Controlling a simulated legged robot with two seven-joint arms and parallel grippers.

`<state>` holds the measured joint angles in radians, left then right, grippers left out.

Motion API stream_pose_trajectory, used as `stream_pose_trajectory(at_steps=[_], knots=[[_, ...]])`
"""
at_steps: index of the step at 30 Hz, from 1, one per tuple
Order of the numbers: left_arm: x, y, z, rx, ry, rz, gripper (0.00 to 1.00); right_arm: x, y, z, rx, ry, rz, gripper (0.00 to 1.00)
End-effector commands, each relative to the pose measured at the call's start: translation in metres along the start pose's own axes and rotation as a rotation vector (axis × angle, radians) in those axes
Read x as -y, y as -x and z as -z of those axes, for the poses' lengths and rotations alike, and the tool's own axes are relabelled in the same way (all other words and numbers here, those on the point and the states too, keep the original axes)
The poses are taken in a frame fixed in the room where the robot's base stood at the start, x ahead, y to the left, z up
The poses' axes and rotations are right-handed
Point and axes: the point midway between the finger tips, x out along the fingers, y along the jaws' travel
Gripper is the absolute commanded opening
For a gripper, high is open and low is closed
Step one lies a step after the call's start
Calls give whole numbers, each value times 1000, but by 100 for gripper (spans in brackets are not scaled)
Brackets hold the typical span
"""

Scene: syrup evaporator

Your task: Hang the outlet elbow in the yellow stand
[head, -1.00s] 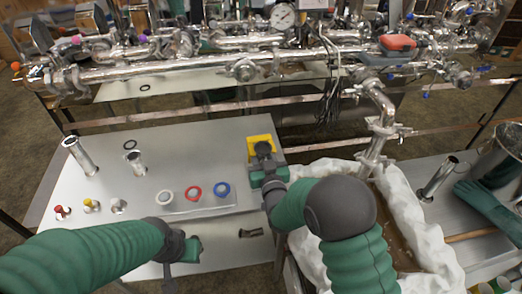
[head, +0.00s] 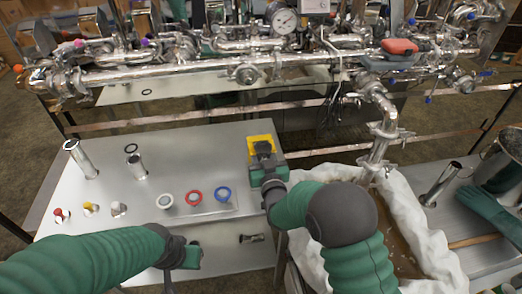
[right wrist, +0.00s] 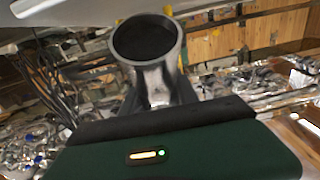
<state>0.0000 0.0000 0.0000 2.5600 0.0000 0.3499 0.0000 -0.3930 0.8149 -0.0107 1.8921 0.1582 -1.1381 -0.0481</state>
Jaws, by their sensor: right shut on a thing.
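The yellow stand (head: 259,138) is at the back right of the steel table, partly covered by dark parts in front of it. My right gripper (head: 265,160) is right at the stand in the head view. In the right wrist view the right gripper (right wrist: 158,100) is shut on the outlet elbow (right wrist: 155,78), a shiny metal pipe with a round, dark open mouth. Whether the elbow touches or sits in the stand is hidden. My left gripper (head: 188,255) is low over the table's front, and its jaw opening cannot be made out.
White, red and blue rings (head: 194,196) lie on a tray. Upright pipes (head: 137,166) and small fittings (head: 118,209) stand at left; a short metal fitting (head: 251,238) lies near the front. A cloth-lined basin (head: 430,235) is right, with piping (head: 190,72) behind.

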Motion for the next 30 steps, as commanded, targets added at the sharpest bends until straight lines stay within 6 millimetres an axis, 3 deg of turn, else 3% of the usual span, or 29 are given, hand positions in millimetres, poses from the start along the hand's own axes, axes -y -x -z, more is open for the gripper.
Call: stream_pose_trajectory(at_steps=[22,23,28,30], knots=[[0,-10,-2,0,0,0,29,-1,-18,-5,1,0,-1,0],[0,-10,-2,0,0,0,29,-1,-18,-5,1,0,0,39],[0,-10,-2,0,0,0,29,-1,-18,-5,2,0,-1,61],[0,-10,-2,0,0,0,29,-1,-18,-5,2,0,-1,62]])
